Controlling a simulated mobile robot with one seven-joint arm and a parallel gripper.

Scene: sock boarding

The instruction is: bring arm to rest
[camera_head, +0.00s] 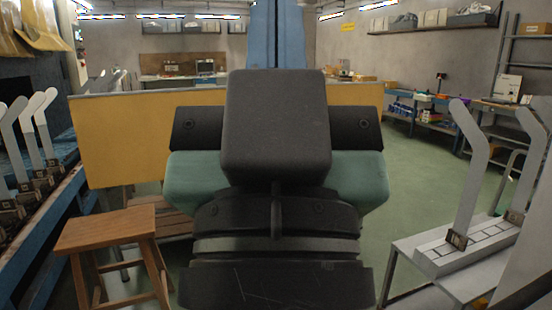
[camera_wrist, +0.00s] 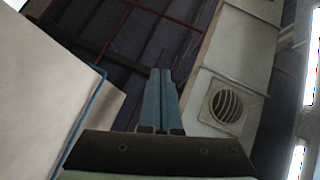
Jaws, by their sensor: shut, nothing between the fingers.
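My gripper (camera_head: 278,12) points upward at the top middle of the head view, beyond the dark and green links of my raised arm. Its tips are cut off by the top edge there. In the wrist view the two blue fingers (camera_wrist: 160,72) lie side by side, shut, with nothing held between them. They are clear of any object and point toward the ceiling area. My arm links hide much of the middle of the head view.
A wooden stool (camera_head: 107,232) stands at left, near a blue bench with several white foot-shaped boards (camera_head: 42,116). At right, more white boards (camera_head: 468,165) stand on a light table (camera_head: 408,246). A yellow panel (camera_head: 120,140) is behind my arm. Green floor (camera_head: 415,175) is open right of centre.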

